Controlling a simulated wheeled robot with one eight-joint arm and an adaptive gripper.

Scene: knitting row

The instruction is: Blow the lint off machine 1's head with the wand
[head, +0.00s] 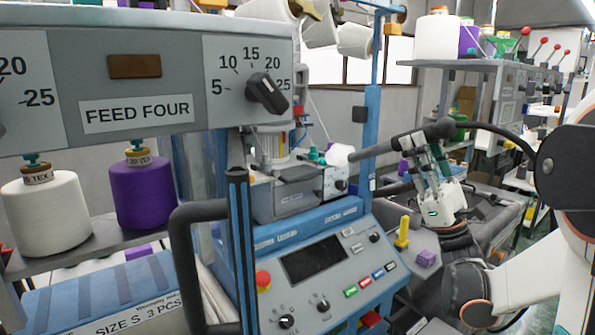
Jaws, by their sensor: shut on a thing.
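My gripper (424,152) is right of centre and shut on the dark wand (385,145). The wand is nearly level, with its thin nozzle pointing left and a black hose leaving its right end. Its tip overlaps the right side of the knitting machine's head (290,195) in the picture, close to a white lump (339,155). I cannot tell if this lump is lint, nor if the tip touches anything. The head sits above a blue control panel (318,262). No machine number is readable.
A grey box marked FEED FOUR (140,75) and a black handle on a blue post (240,245) stand in front at left. White (45,212) and purple (140,190) yarn cones stand below the box. A yellow peg (403,232) and purple block (426,258) sit beneath my gripper.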

